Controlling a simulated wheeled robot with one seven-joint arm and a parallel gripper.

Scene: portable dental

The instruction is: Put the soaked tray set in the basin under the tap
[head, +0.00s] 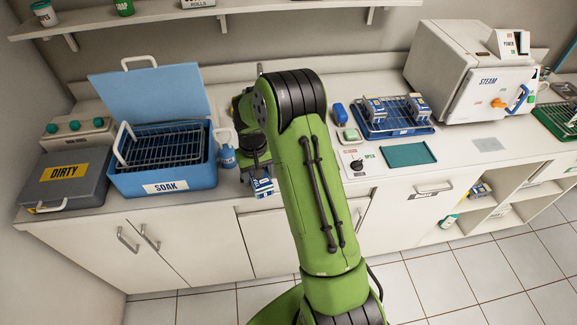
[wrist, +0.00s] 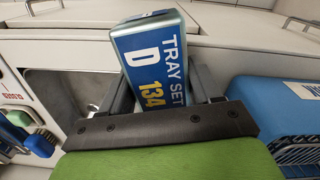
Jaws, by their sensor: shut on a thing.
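My gripper (wrist: 163,92) is shut on a tray set (wrist: 150,55), a box with a blue label reading "TRAY SET D 134". In the head view the tray set (head: 262,187) hangs below my wrist, near the counter's front edge, right of the blue soak tub (head: 165,182). I cannot tell whether it touches the counter. In the wrist view a grey sunken basin (wrist: 80,92) shows left of the tray set, apart from it. In the head view my arm hides most of the basin and tap area.
The soak tub's lid is raised and a wire rack is inside. A grey DIRTY box (head: 66,181) is at far left. Right of my arm are a blue rack tray (head: 398,130) with packs and a steam steriliser (head: 470,75).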

